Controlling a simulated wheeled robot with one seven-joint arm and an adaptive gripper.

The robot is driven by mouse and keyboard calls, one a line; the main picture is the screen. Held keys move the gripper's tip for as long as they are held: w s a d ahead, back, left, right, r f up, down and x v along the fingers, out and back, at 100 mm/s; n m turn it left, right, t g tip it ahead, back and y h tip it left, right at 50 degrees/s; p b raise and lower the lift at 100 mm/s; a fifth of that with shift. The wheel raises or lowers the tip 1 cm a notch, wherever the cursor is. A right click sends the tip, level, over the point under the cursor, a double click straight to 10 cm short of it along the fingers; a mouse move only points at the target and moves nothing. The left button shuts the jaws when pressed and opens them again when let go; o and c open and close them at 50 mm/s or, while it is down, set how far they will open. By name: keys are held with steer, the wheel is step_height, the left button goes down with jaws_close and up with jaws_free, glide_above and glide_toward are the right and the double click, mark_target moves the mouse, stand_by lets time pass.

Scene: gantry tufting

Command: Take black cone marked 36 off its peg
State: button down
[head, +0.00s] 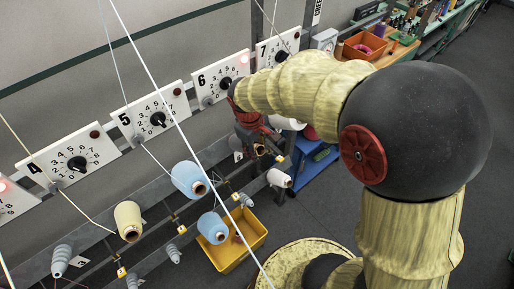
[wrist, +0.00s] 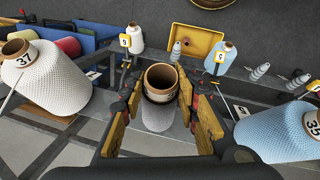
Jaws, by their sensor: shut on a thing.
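In the head view my gripper (head: 252,136) is at the rack below dial panel 6, and the cone's brown tube end (head: 260,149) just shows.
Blue cones (head: 189,179) and a cream cone (head: 129,220) stand along the rack to the left. A yellow bin (head: 234,252) lies on the floor below. Taut yarns cross in front of the panels (head: 155,112). Grey floor (head: 330,205) is open at right.

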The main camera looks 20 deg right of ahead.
steer(key=s+d+r+p, duration=0.3)
steer(key=s+r+p, duration=0.2)
steer(key=s, duration=0.5)
step_height(320, 180, up, 3)
steer(key=shift+s+d+f, duration=0.15)
steer(key=shift+s+d, duration=0.05)
steer(key=shift+s, duration=0.05)
stand_by(1.3)
